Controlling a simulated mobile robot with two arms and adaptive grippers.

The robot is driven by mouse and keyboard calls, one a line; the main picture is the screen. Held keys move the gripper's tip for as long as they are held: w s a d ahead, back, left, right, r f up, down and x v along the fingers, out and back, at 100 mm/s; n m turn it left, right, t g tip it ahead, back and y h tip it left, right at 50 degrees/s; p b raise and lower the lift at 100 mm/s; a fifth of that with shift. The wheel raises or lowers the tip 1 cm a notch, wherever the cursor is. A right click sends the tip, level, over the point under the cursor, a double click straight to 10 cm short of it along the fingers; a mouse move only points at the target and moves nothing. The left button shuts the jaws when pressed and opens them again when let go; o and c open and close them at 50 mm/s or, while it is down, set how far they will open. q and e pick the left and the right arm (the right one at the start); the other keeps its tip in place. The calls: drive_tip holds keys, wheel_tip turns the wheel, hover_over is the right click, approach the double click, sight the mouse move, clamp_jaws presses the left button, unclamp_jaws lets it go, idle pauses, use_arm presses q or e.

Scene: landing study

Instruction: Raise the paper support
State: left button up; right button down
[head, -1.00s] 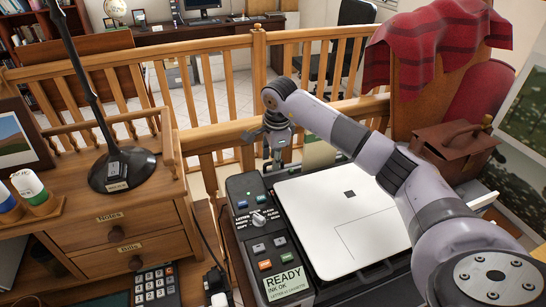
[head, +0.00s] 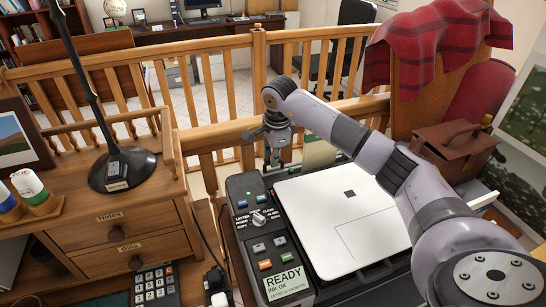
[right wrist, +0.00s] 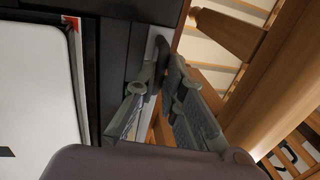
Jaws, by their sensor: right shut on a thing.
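A printer with a white lid (head: 345,215) and a dark control panel (head: 262,235) stands in front of me; its display reads READY, INK OK. My right gripper (head: 273,158) is at the printer's back left corner, pointing down. In the right wrist view its fingers (right wrist: 165,72) are shut at a thin grey strip along the printer's back edge, which looks like the paper support (right wrist: 151,55). The fingers hide part of the strip. A pale upright sheet (head: 318,153) shows behind the printer, partly covered by my right arm. My left gripper is out of view.
A wooden railing (head: 215,137) runs close behind the printer and my right gripper. A wooden drawer cabinet (head: 117,230) with a black lamp base (head: 123,170) stands on the left. A brown case (head: 455,150) is on the right.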

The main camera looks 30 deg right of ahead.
drive_tip(key=shift+r, duration=0.15)
wheel_tip(320, 180, up, 8)
drive_tip(key=p, duration=0.4)
drive_tip(key=c, duration=1.7)
unclamp_jaws()
drive_tip(key=r, duration=0.4)
drive_tip(key=s+r, duration=0.1)
drive_tip(key=r, duration=0.2)
drive_tip(key=s+r, duration=0.1)
drive_tip(key=r, duration=0.3)
drive_tip(key=shift+s+a+r, duration=0.15)
drive_tip(key=shift+a+r, duration=0.15)
